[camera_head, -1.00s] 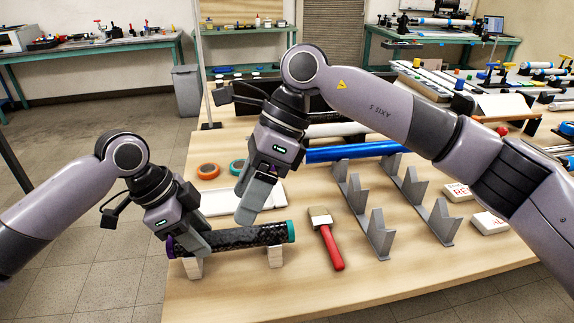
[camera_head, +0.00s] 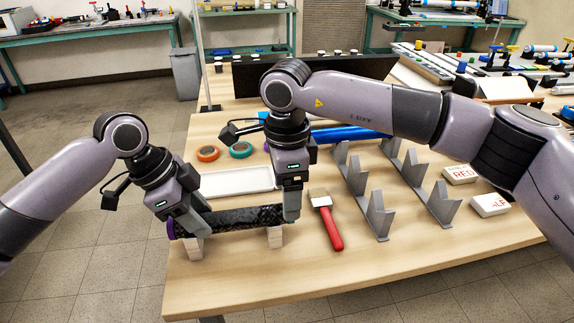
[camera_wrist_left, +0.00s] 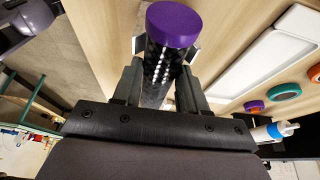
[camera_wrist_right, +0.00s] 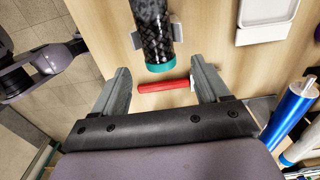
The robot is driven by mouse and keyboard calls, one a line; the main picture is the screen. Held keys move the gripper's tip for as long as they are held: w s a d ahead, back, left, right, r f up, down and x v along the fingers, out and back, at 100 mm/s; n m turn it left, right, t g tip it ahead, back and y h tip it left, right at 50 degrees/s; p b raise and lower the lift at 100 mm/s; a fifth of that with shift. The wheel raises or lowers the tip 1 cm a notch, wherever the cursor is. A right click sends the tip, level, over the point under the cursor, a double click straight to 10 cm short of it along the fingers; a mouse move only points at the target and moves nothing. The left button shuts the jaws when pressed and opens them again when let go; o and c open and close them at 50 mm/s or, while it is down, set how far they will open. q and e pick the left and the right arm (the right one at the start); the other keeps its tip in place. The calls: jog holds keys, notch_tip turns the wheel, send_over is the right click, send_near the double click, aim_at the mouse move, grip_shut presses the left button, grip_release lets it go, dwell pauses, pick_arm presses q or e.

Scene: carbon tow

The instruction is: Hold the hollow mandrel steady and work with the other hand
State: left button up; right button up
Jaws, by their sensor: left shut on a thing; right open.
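The hollow mandrel (camera_head: 240,218) is a dark, carbon-patterned tube lying level on two pale support blocks (camera_head: 275,237). My left gripper (camera_head: 200,230) is shut on it near its purple end (camera_wrist_left: 173,25). My right gripper (camera_head: 291,218) is at the other end, pointing down. In the right wrist view its fingers (camera_wrist_right: 157,84) are open and wide apart, with the teal end (camera_wrist_right: 160,66) just ahead of the gap between them. The teal end is hidden by the gripper in the head view.
A red-handled brush (camera_head: 329,222) lies right of the mandrel. Grey V-shaped stands (camera_head: 376,215) are further right. A white tray (camera_head: 235,182), orange tape (camera_head: 208,153) and teal tape (camera_head: 241,149) lie behind. White boxes (camera_head: 490,205) sit at the right. The front table strip is clear.

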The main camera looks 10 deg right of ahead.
pick_arm(q)
jog(key=shift+s+f, duration=0.2)
jog(key=shift+f, duration=0.1)
pick_arm(e)
jog(key=shift+f, duration=1.6)
jog(key=c, duration=1.1)
jog(key=shift+d, duration=0.2)
jog(key=shift+c, duration=0.2)
jog(key=shift+d, duration=1.35)
jog(key=d+r, duration=0.3)
jog(key=r, duration=0.4)
